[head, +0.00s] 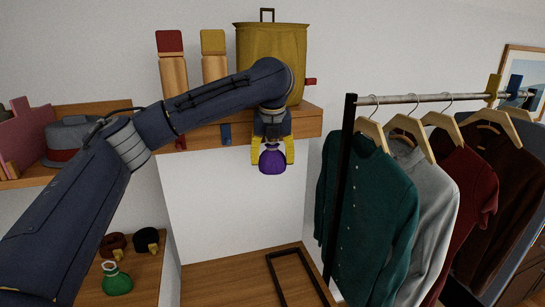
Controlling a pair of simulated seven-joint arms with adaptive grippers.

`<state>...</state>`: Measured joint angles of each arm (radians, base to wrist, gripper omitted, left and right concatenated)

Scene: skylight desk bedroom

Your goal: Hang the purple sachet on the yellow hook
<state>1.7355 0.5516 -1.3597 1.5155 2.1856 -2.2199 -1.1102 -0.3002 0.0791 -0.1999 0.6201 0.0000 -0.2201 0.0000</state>
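The purple sachet (272,163) hangs upright just below the right part of the wall shelf, with its narrow neck up. My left gripper (272,152) points down at it, with one yellow fingertip on each side of the sachet. The fingertips stand apart, but I cannot tell whether they press on the sachet or only flank it. I cannot make out a yellow hook under the shelf; the gripper and wrist cover that stretch of its front edge. A red hook (181,143) and a blue hook (226,133) show farther left. My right gripper is not in view.
A green sachet (116,280) lies on the lower left surface. A clothes rail (420,98) with several garments stands at the right.

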